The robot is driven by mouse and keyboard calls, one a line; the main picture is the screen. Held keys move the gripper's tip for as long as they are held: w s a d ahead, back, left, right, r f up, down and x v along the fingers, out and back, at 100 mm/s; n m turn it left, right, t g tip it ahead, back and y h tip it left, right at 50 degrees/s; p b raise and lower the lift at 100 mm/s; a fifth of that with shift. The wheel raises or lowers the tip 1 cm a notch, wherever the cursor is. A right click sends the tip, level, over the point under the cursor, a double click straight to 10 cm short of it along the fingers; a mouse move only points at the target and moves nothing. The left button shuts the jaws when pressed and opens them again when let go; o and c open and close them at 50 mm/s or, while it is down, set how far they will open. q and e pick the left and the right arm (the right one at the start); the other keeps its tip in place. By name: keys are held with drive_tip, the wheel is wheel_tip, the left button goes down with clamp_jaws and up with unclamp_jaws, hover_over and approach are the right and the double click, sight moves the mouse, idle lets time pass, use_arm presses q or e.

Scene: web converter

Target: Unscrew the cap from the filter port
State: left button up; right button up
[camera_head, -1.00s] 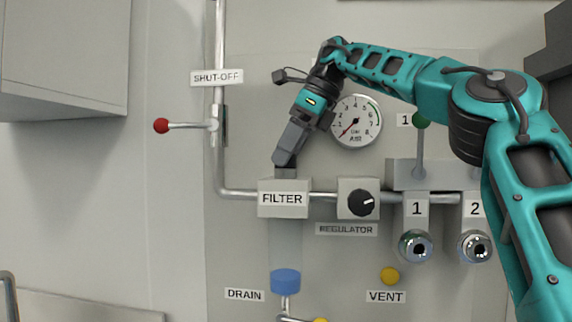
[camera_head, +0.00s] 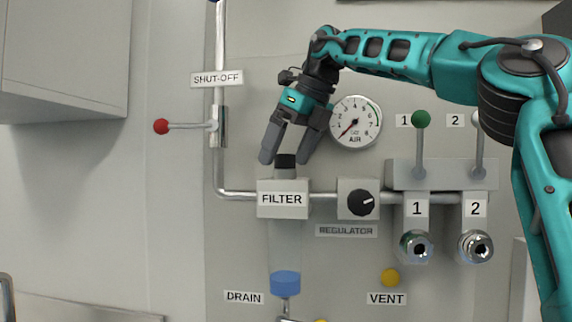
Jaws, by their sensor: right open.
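A dark cap (camera_head: 285,160) sits on top of this port. My right gripper (camera_head: 287,158) comes down from above, with its two dark fingers spread apart on either side of the cap. The left finger is clear of the cap; the right finger is also apart from it. Nothing is held. My left gripper is not in view.
A pressure gauge (camera_head: 355,122) is just right of the gripper. The shut-off lever with a red knob (camera_head: 161,126) stands to the left. The regulator knob (camera_head: 361,202), two valve levers and couplings (camera_head: 416,246) are to the right. A blue drain part (camera_head: 285,284) is below.

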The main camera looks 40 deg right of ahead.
drive_tip(key=shift+a+r+m+h+p, duration=0.15)
drive_tip(key=shift+m+h+p, duration=0.35)
drive_tip(key=shift+m, duration=0.3)
drive_tip(key=shift+m+h, duration=0.3)
drive_tip(key=shift+m, duration=0.4)
drive_tip(key=shift+p, duration=0.3)
clamp_jaws()
drive_tip(key=shift+n+p, duration=0.5)
drive_tip(key=shift+n, duration=0.1)
drive_tip(key=shift+n+y, duration=0.5)
drive_tip(key=shift+y, duration=0.1)
drive_tip(key=shift+n+y, duration=0.5)
drive_tip(key=shift+n, duration=0.5)
